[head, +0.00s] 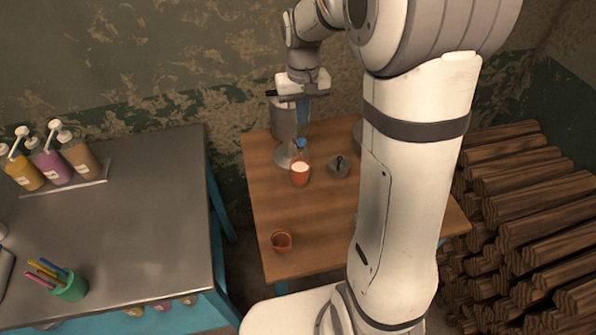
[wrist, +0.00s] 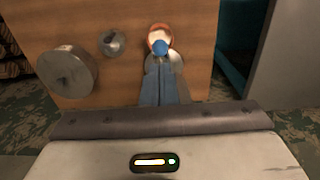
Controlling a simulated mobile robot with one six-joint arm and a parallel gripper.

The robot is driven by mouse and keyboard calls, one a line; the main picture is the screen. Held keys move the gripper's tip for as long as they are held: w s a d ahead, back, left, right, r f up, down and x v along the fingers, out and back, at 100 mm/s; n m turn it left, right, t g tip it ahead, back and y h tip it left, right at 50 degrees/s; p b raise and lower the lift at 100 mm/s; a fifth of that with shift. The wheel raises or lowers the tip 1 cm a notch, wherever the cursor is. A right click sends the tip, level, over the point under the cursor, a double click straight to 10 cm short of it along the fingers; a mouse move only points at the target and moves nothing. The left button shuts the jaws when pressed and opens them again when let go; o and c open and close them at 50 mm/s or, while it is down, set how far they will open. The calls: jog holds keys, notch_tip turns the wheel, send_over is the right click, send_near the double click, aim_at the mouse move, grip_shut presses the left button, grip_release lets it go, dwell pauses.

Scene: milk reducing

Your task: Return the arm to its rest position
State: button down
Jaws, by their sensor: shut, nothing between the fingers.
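My gripper (head: 303,128) is shut and empty, pointing down over the back of the wooden table (head: 262,205). Its blue fingers show close together in the wrist view (wrist: 159,70). A small blue knob-like part (head: 301,143) shows just below the fingertips, also in the wrist view (wrist: 160,47); I cannot tell whether they touch. An orange cup with white contents (head: 300,173) stands upright below it, partly hidden in the wrist view (wrist: 159,31). My arm's large white links cover the right part of the table in the head view.
A second orange cup (head: 281,242) stands near the table's front left. A small grey pot (head: 339,167) is right of the filled cup. A metal cylinder (wrist: 67,72) stands nearby. A metal counter (head: 110,225) with pump bottles (head: 50,160) is left; stacked logs (head: 530,220) are right.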

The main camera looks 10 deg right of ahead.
dwell(0.3)
jog(key=shift+s+r, duration=0.15)
jog(key=shift+s, duration=0.05)
jog(key=s+r+t, duration=0.1)
jog(key=s+r, duration=0.1)
jog(key=s, duration=0.8)
jog(key=s+r+t, duration=0.2)
jog(key=s+r, duration=0.1)
jog(key=s, duration=0.8)
jog(key=shift+a+r, duration=0.15)
jog(key=shift+a, duration=0.15)
